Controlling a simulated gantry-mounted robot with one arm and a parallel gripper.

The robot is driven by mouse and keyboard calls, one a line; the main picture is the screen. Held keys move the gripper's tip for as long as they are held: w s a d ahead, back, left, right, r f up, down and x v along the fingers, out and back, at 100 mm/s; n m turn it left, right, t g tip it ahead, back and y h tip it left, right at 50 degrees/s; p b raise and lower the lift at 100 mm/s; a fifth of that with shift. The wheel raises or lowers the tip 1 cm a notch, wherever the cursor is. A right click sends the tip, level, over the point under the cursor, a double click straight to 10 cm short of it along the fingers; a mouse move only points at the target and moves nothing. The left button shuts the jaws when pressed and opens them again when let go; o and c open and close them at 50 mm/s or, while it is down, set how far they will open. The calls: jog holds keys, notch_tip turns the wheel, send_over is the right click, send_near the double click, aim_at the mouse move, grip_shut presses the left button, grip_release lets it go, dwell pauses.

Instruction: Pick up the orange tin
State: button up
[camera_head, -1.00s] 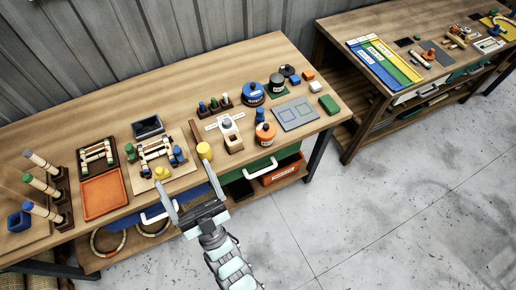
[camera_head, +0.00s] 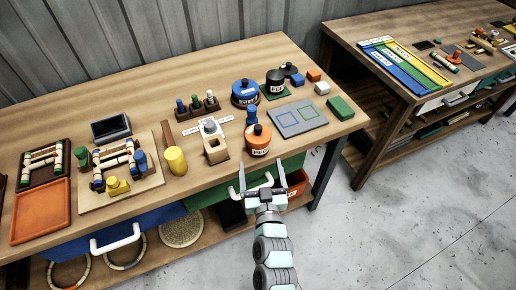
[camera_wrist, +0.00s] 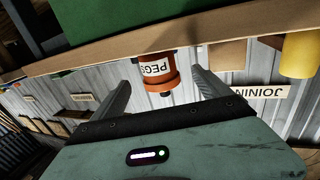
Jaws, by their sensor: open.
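The orange tin (camera_head: 258,141) stands upright near the front edge of the wooden bench, with a white label and a dark top. In the wrist view the orange tin (camera_wrist: 158,84) appears inverted, its label reading "PEGS", framed between my fingers. My gripper (camera_head: 262,172) is open and empty in front of the bench edge, just nearer than the tin in the head view. In the wrist view the two fingers of my gripper (camera_wrist: 160,76) are spread apart, and neither visibly touches the tin.
A wooden block (camera_head: 216,151) and a yellow cylinder (camera_head: 175,161) stand left of the tin. A blue tin (camera_head: 245,93) and a blue-topped peg (camera_head: 251,117) are behind it. A grey mat (camera_head: 299,119) lies to the right. A green drawer with a handle is below the bench edge.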

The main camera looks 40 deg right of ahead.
aim_at(259, 151)
jog(key=x, duration=0.5)
jog(key=shift+d+r+b, duration=0.1)
jog(key=shift+r+b, duration=0.05)
jog(key=shift+b, duration=0.15)
jog(key=shift+r+b+x, duration=0.2)
jog(key=shift+b+x, duration=0.1)
jog(key=shift+x, duration=0.95)
jog(key=shift+r+b+x, duration=0.2)
jog(key=shift+b+x, duration=0.05)
jog(key=shift+x, duration=1)
jog(key=shift+s+d, duration=0.1)
jog(key=shift+s, duration=0.05)
jog(key=shift+c, duration=0.5)
jog(key=c, duration=1.6)
